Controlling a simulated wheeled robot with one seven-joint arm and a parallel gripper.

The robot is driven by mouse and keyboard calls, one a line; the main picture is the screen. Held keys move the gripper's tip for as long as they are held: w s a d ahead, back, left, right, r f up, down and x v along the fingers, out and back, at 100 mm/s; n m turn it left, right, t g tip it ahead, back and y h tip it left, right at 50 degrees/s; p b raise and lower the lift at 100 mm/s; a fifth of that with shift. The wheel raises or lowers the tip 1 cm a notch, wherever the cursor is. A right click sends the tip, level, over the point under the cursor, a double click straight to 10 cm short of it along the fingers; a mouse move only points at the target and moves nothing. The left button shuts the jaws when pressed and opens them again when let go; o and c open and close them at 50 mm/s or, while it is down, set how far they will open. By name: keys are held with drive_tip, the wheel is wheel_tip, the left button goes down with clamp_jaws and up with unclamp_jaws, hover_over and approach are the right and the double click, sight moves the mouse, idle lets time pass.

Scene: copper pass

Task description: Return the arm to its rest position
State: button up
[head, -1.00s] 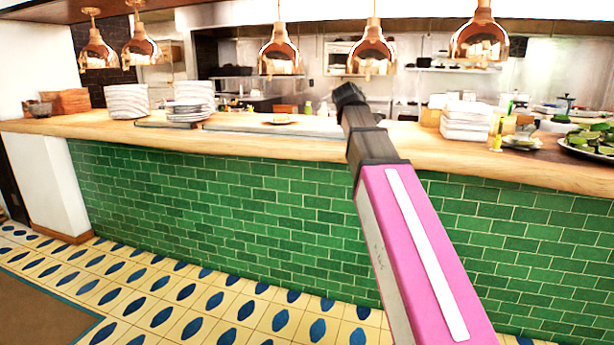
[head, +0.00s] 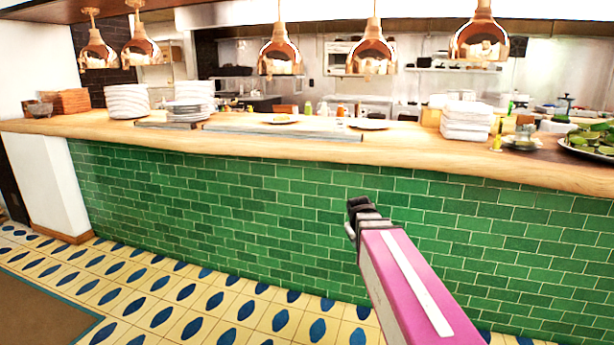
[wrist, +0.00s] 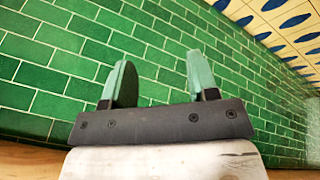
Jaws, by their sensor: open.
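My gripper shows in the wrist view (wrist: 158,85) with its two greenish fingers apart and nothing between them. Beyond the fingers are the green tiles of the counter front. In the head view my pink arm reaches up from the bottom right, and its dark end (head: 357,212) is in front of the green tiled wall, below the wooden counter top. The fingers are too small to make out in the head view.
The wooden counter (head: 290,146) runs across the view. On it stand plate stacks (head: 127,101), white stacked dishes (head: 466,121) and a tray of green food (head: 590,143). Copper lamps (head: 280,52) hang above. The patterned floor (head: 190,298) at left is clear.

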drive_tip(key=s+f+m+g+y, duration=0.1)
drive_tip(key=s+f+m+g, duration=0.2)
drive_tip(key=s+f, duration=1.2)
drive_tip(key=shift+a+m+g+y, duration=0.15)
drive_tip(key=shift+m+g+y, duration=0.25)
drive_tip(key=shift+g, duration=0.4)
drive_tip(key=shift+f, duration=0.1)
